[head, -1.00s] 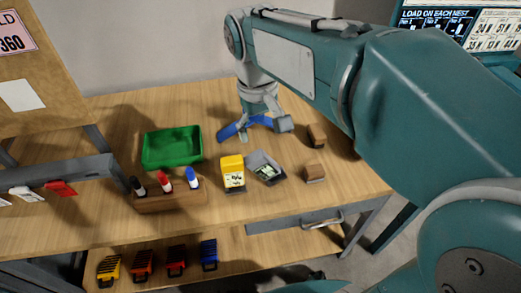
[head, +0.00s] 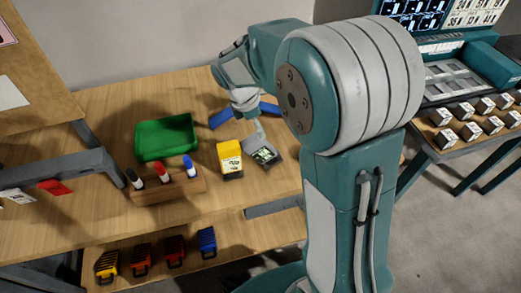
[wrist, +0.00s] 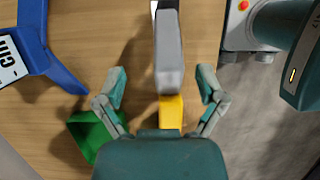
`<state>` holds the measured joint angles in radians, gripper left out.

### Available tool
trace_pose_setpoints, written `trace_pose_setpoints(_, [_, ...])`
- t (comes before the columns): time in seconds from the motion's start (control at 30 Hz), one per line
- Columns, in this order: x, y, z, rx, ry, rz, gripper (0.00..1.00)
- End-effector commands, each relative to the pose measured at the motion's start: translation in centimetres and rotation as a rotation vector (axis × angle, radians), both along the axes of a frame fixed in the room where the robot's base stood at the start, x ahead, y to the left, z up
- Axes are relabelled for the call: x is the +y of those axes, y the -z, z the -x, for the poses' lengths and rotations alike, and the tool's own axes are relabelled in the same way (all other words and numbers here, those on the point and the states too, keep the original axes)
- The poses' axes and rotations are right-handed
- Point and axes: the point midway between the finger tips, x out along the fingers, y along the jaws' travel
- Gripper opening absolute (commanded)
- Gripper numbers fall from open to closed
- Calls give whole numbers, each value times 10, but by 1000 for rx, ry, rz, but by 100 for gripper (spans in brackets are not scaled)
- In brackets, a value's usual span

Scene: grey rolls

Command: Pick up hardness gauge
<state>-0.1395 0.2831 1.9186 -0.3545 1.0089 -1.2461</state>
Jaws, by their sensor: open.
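A dark grey device with a lit screen (head: 264,154), which I take to be the hardness gauge, stands on the wooden bench right of a yellow device (head: 230,158). In the wrist view a grey upright body (wrist: 169,52), apparently the same gauge, lies between my open fingers, with the yellow device (wrist: 171,111) below it in the picture. My gripper (wrist: 161,80) is open, with a gap on both sides of the grey body. In the head view my gripper (head: 248,118) is just behind the gauge, partly hidden by my arm. Its height above the bench is unclear.
A green bin (head: 165,137) and a wooden holder with markers (head: 170,190) stand to the left. A blue stand (head: 222,118) is behind, also in the wrist view (wrist: 45,55). A side table with small boxes (head: 470,131) is at the right.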

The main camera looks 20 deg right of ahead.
Motion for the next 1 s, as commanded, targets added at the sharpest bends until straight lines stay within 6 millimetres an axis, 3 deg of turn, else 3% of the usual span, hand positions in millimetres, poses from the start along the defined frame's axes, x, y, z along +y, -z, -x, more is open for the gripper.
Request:
trace_pose_setpoints(0.27, [-5,26,3,2,1,0,89])
trace_pose_setpoints(0.5, [-11,61,8,1,3,0,89])
trace_pose_setpoints(0.8, [-13,67,8,-2,2,0,89])
trace_pose_setpoints(0.83, [-13,67,8,-2,2,0,84])
trace_pose_setpoints(0.87, [-13,67,8,-2,2,0,71])
trace_pose_setpoints(1.0, [-13,67,8,-2,2,-1,8])
